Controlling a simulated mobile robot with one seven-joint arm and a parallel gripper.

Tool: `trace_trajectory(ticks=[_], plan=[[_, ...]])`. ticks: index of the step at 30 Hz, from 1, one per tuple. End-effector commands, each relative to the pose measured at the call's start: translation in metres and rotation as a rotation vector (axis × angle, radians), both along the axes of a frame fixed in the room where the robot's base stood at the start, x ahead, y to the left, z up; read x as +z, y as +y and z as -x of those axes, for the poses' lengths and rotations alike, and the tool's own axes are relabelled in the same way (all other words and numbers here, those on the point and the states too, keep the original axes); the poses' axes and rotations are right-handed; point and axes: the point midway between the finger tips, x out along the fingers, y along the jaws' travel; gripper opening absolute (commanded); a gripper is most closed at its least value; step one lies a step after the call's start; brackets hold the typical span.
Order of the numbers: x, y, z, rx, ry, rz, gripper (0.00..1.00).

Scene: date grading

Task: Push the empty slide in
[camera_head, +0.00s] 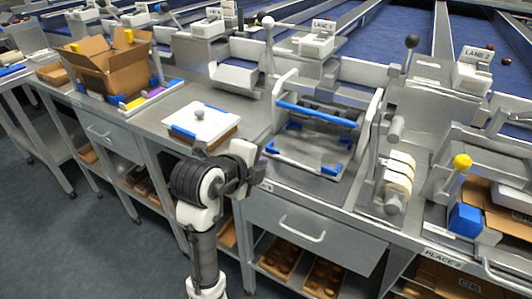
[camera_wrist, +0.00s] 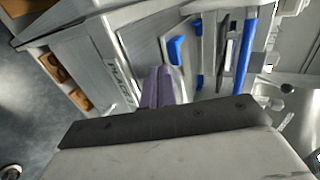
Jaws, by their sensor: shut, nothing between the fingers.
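The empty slide (camera_head: 308,152) is a flat grey plate with blue corner pieces at the middle station, under a blue bar. Nothing lies on it. It sticks out toward the counter's front edge. In the wrist view its blue corner pieces (camera_wrist: 176,50) show just beyond the fingers. My gripper (camera_head: 257,170) is at the counter's front edge, left of the slide's front. It is shut and empty. In the wrist view its fingertips (camera_wrist: 160,76) are together, close to the slide's near edge. I cannot tell whether they touch it.
A white lidded board (camera_head: 202,122) lies on the counter to the left. An open carton (camera_head: 112,65) stands farther left on another blue-cornered slide. A lever with a black knob (camera_head: 411,42) and rollers (camera_head: 398,172) stand at right. A drawer (camera_head: 300,228) is below.

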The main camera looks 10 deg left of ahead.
Motion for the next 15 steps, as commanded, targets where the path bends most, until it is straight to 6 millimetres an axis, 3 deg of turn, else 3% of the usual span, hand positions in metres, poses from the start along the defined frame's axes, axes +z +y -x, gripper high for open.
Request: trace_trajectory(ticks=[6, 15], plan=[[0.004, -0.008, -0.025, -0.001, -0.001, -0.001, 0.0], [0.002, -0.01, -0.031, 0.001, -0.002, -0.001, 0.0]])
